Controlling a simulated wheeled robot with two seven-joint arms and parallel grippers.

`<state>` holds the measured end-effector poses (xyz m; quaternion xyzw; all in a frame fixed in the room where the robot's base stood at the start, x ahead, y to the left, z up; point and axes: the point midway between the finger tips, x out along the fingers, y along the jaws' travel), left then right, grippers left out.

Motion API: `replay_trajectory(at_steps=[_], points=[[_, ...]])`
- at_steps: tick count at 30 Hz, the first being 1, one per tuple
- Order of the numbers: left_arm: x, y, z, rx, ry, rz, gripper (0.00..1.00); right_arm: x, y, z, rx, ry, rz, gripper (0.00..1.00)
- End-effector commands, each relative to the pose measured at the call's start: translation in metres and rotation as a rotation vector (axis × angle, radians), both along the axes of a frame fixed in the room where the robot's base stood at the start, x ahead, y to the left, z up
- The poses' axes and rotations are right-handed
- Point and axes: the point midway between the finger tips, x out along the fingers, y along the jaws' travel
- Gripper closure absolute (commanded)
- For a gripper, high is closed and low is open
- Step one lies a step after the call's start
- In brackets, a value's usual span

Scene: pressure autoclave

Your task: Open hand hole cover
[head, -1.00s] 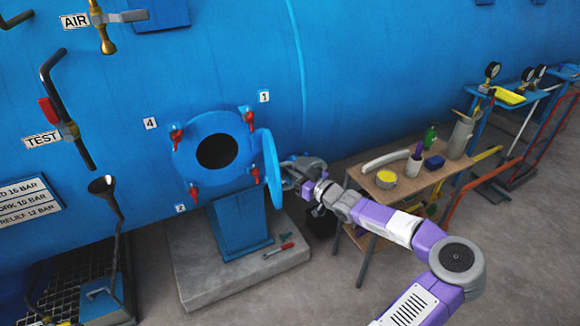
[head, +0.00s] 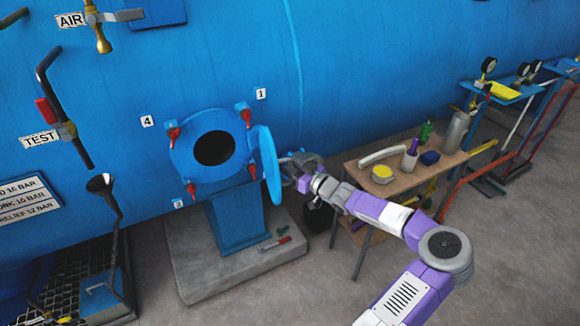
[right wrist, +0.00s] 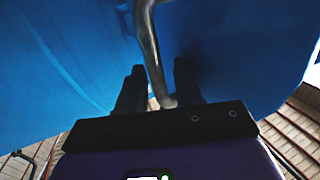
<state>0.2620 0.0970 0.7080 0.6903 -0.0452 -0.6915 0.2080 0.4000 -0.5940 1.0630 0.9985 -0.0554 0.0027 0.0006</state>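The round blue hand hole cover (head: 267,165) stands swung out at the right side of the blue flange (head: 186,172), seen nearly edge-on. The dark hole (head: 214,148) in the flange is uncovered. My right gripper (head: 290,170) is at the outer face of the cover. In the right wrist view a grey metal handle (right wrist: 148,40) runs down from the blue cover (right wrist: 235,50) between the two black fingers of my right gripper (right wrist: 160,80). My left gripper is not in view.
Red-handled clamps (head: 174,133) sit around the flange. A pedestal (head: 236,220) stands below on a concrete block (head: 200,285), with a red-handled tool (head: 284,240) on it. Floor in front is clear.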

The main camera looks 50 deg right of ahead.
Motion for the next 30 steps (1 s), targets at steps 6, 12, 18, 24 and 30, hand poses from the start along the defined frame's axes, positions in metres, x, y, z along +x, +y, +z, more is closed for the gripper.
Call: replay_trajectory(at_steps=[6, 12, 18, 24, 30], points=[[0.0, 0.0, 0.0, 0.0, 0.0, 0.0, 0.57, -0.006, -0.001, -0.002, 0.001, 0.005, -0.004, 0.65], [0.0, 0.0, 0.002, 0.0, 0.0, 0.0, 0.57, -0.033, 0.002, -0.002, -0.001, 0.007, -0.004, 0.65], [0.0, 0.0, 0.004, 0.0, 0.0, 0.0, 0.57, -0.061, 0.006, -0.001, -0.002, 0.004, -0.003, 0.65], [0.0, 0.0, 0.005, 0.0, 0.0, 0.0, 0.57, -0.073, 0.008, -0.001, -0.001, 0.002, -0.001, 0.65], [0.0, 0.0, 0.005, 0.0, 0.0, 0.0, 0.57, -0.074, 0.008, -0.001, 0.0, 0.002, 0.0, 0.65]])
